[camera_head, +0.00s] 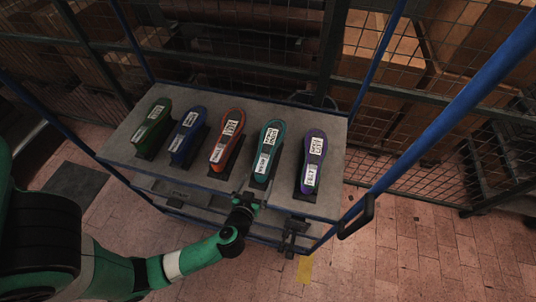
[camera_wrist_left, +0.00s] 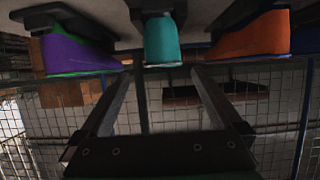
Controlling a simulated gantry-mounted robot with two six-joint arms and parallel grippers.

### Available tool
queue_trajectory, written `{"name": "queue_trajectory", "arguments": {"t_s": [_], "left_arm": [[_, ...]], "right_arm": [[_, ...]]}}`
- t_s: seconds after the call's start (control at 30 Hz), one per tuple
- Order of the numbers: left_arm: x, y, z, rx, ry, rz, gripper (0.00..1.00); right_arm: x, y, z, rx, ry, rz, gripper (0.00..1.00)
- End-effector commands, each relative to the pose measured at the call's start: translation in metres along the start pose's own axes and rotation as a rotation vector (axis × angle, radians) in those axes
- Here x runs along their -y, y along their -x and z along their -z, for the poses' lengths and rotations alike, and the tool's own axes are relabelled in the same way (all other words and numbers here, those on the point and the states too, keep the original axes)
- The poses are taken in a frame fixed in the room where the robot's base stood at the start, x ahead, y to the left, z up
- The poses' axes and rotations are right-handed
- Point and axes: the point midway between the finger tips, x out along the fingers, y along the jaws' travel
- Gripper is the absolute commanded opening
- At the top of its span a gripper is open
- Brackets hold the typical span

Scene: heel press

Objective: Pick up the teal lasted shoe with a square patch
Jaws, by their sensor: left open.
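The teal lasted shoe (camera_head: 279,138) stands fourth from the left in the row on the grey cart top, on a dark stand, with white printed labels on its upper side. In the left wrist view the end of the teal shoe (camera_wrist_left: 161,42) shows at the top middle, and its labels are hidden. My left gripper (camera_head: 247,197) is at the cart's front edge, just in front of the teal shoe. In the left wrist view its two fingers (camera_wrist_left: 160,74) are spread and empty, pointing toward the shoe and apart from it. My right gripper is not in view.
An orange shoe (camera_head: 217,153) and a purple shoe (camera_head: 313,166) stand close on either side of the teal one. Blue (camera_head: 189,143) and green (camera_head: 158,124) shoes stand further left. The cart (camera_head: 323,207) has blue posts. Wire mesh fencing (camera_head: 420,150) stands behind.

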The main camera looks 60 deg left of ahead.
Motion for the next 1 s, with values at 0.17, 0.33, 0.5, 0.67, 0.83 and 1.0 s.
{"name": "queue_trajectory", "arguments": {"t_s": [0.17, 0.33, 0.5, 0.67, 0.83, 1.0], "left_arm": [[0.001, -0.027, -0.001, -0.003, 0.006, 0.004, 1.0], [0.001, -0.055, 0.001, -0.001, 0.003, 0.002, 1.0], [0.0, -0.061, 0.001, -0.001, 0.002, -0.001, 1.0], [0.004, -0.078, 0.004, -0.001, 0.004, 0.003, 1.0], [0.005, -0.107, 0.004, -0.002, 0.004, 0.001, 1.0], [0.004, -0.113, 0.004, -0.002, 0.002, -0.002, 1.0]], "right_arm": [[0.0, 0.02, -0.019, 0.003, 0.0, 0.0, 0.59], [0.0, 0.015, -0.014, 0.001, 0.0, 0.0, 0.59], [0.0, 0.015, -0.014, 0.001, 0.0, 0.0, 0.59], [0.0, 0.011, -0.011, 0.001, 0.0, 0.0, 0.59], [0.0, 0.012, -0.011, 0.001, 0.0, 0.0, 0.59], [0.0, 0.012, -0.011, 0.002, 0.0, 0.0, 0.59]]}}
